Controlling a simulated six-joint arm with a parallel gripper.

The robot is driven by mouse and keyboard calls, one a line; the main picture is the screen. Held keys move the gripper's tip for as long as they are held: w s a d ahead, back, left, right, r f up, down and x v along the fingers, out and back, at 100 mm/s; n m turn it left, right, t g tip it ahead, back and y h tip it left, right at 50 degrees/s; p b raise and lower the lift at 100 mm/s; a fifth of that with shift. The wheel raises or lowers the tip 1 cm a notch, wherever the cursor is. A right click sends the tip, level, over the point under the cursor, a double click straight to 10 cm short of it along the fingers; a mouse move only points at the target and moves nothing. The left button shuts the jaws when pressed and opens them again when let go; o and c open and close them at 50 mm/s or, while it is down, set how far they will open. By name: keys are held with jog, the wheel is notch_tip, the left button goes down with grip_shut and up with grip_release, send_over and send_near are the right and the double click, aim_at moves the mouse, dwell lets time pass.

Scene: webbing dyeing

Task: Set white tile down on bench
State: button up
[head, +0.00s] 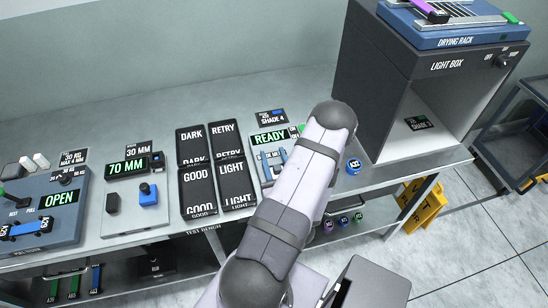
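The bench (232,102) is a long grey table along the wall, with several devices and bins on it. My arm reaches up across the picture from the bottom, over the right part of the bench. My gripper is not visible; it is not clear whether the arm hides it. I cannot make out a white tile anywhere in this view.
Several black bins marked DARK, RETRY, GOOD and LIGHT (235,170) stand mid-bench. A READY device (268,165) is partly behind my arm. A 70 MM device (122,210) and an OPEN device (60,235) stand left. The light box (365,95) stands right, carrying a blue drying rack (460,42).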

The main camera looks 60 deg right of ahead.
aim_at(277, 171)
jog(key=shift+s, duration=0.1)
dwell(0.3)
jog(key=shift+s+a+f, duration=0.1)
jog(key=shift+s+a, duration=0.15)
jog(key=v, duration=0.1)
jog(key=b+v, duration=0.1)
jog(key=v, duration=0.1)
jog(key=b+v, duration=0.1)
jog(key=v, duration=0.1)
jog(key=shift+w+r, duration=0.1)
jog(key=shift+r, duration=0.3)
jog(key=shift+o, duration=0.5)
jog(key=shift+p+v, duration=0.45)
jog(key=shift+v, duration=0.35)
jog(key=shift+w, duration=0.1)
